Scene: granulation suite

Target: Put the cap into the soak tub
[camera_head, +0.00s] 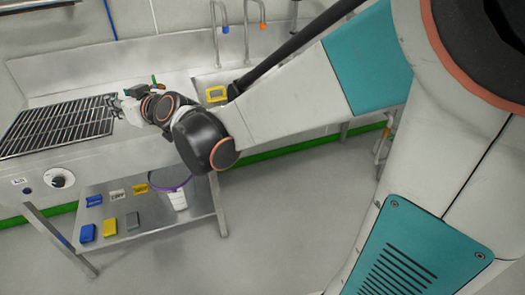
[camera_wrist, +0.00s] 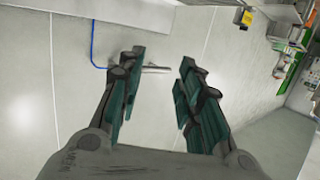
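My gripper (camera_wrist: 160,85) is open in the wrist view, with dark green finger pads set apart and nothing held between them. In the head view, my gripper (camera_head: 127,106) is at the right end of the dark slatted rack, above the steel counter. A white tub with a purple rim (camera_head: 176,199) stands on the lower steel shelf, below and to the right of my gripper; I cannot tell for certain that it is the soak tub. I cannot make out the cap in either view; my arm hides part of the counter.
The slatted rack (camera_head: 60,126) covers the counter's left part. Blue, yellow and grey blocks (camera_head: 110,226) and small labels lie on the lower shelf (camera_head: 150,225). A yellow item (camera_head: 216,94) is by the sink under the taps (camera_head: 222,32). The grey floor in front is clear.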

